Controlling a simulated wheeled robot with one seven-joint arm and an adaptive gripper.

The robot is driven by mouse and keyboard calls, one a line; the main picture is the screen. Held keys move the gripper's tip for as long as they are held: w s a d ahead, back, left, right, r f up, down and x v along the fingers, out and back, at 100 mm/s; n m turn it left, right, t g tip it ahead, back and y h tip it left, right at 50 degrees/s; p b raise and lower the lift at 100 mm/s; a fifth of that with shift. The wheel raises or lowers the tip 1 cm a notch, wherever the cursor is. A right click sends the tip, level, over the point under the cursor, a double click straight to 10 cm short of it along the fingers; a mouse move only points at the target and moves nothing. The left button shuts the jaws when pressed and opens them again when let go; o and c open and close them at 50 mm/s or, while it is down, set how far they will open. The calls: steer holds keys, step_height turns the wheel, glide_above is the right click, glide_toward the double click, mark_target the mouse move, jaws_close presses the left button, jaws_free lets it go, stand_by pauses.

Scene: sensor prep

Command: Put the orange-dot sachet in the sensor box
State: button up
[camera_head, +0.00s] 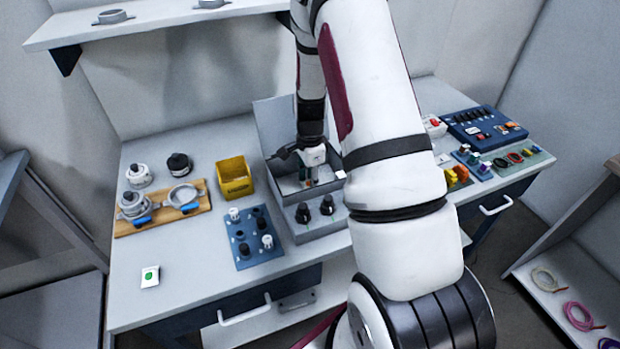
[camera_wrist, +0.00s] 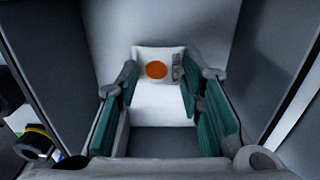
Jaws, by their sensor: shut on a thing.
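The sensor box appears to be the grey box with its lid raised at the back; its rim (camera_head: 290,205) shows in the head view. My gripper (camera_head: 308,183) reaches down into this box. In the wrist view my gripper (camera_wrist: 158,88) has its teal finger pads on either side of the white orange-dot sachet (camera_wrist: 157,70) and is shut on it. The sachet's orange dot faces the camera, and grey box walls surround it. Whether the sachet touches the box floor cannot be told. In the head view the sachet is mostly hidden by my gripper.
A green-dot sachet (camera_head: 150,277) lies on the table's front left. A yellow bin (camera_head: 235,177), a blue plate with knobs (camera_head: 243,252) and a wooden board with metal parts (camera_head: 158,222) stand left of the box. A blue control panel (camera_head: 482,127) is at right. The front table is mostly clear.

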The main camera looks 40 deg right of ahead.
steer(key=o, duration=0.8)
steer(key=shift+f, duration=0.1)
steer(key=s+a+r+n+t, duration=0.1)
steer(key=a+r+n, duration=0.2)
steer(key=r, duration=0.8)
steer(key=s+a+r+n, duration=0.15)
steer(key=a+r, duration=0.25)
steer(key=r, duration=0.7)
steer(key=s+a+r+n+t, duration=0.1)
steer(key=s+a+r+n, duration=0.4)
steer(key=s+n, duration=0.3)
steer(key=s+a+r+n+t, duration=0.2)
steer(key=s+a+r+n, duration=0.4)
steer(key=s, duration=0.5)
steer(key=a+n, duration=0.2)
steer(key=shift+s+a+n+t, duration=0.15)
steer(key=shift+s+n+t, duration=0.15)
steer(key=shift+s+n, duration=0.1)
